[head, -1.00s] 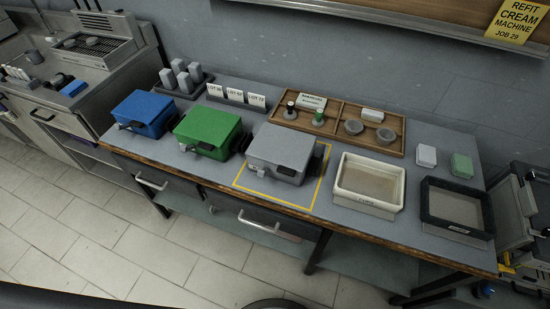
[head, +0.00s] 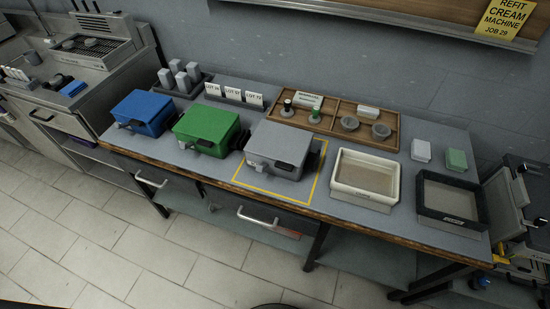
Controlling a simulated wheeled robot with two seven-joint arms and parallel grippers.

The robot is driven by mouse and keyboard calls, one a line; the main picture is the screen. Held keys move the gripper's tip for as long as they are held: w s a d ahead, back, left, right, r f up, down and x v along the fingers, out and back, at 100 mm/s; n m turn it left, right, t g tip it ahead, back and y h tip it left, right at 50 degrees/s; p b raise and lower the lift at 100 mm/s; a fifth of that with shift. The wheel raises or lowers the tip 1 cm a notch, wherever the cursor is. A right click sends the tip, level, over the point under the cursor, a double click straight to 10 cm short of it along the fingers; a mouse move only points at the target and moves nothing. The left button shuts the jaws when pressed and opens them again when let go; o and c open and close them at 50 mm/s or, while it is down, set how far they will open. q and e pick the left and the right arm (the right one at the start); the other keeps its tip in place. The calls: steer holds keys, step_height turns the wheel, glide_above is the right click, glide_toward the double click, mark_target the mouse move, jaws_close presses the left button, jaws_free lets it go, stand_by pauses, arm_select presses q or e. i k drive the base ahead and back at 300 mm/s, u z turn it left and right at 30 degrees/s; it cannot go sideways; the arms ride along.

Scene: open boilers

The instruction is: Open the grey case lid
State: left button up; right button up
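The grey case (head: 278,150) sits on the workbench inside a yellow outlined square, right of the green case. Its grey lid (head: 281,138) is shut, and a dark latch or handle (head: 287,166) shows on its front face. Neither of my grippers is in the head view.
A green case (head: 207,130) and a blue case (head: 143,112) stand to the left. A cream tray (head: 365,179) and a black tray (head: 451,201) stand to the right. A wooden divided tray (head: 336,116) and lot cards (head: 234,94) lie behind. Floor in front is clear.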

mark_target(288, 146)
steer(key=k, duration=0.4)
steer(key=u, duration=0.35)
steer(key=i, duration=0.65)
steer(key=u, duration=0.8)
steer(key=k, duration=1.1)
steer(key=z, duration=1.8)
steer(key=i, duration=0.5)
